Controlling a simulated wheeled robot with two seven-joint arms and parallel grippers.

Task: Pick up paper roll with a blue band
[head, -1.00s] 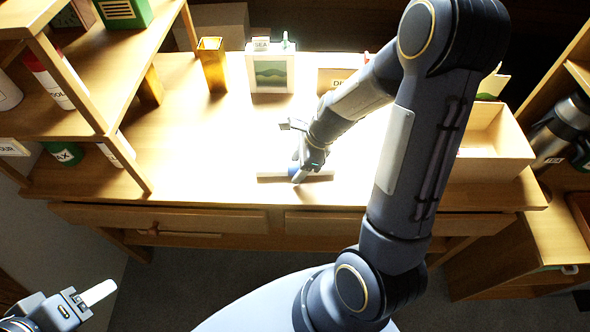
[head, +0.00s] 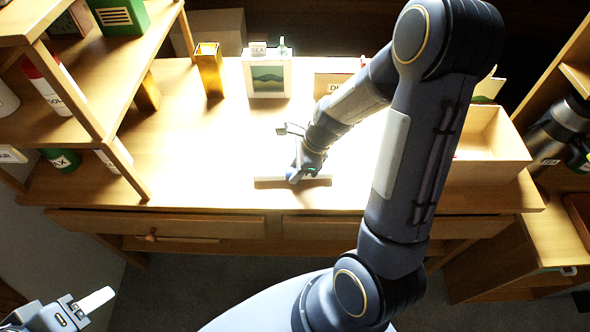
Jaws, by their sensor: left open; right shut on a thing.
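The paper roll (head: 270,181) is a pale, thin roll lying crosswise near the front edge of the bright desk. My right gripper (head: 296,177) reaches down over it and is shut on its middle. The gripper's fingers cover that middle part, and the blue band can hardly be made out now. I cannot tell whether the roll is clear of the desk top. My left gripper (head: 92,304) is open and empty at the lower left, in front of the desk and away from the roll.
The desk (head: 190,150) is clear left of the roll. A gold vase (head: 209,72) and a picture box (head: 268,77) stand at the back. An open wooden box (head: 490,150) stands at the right. A shelf unit (head: 120,160) with several containers borders the left.

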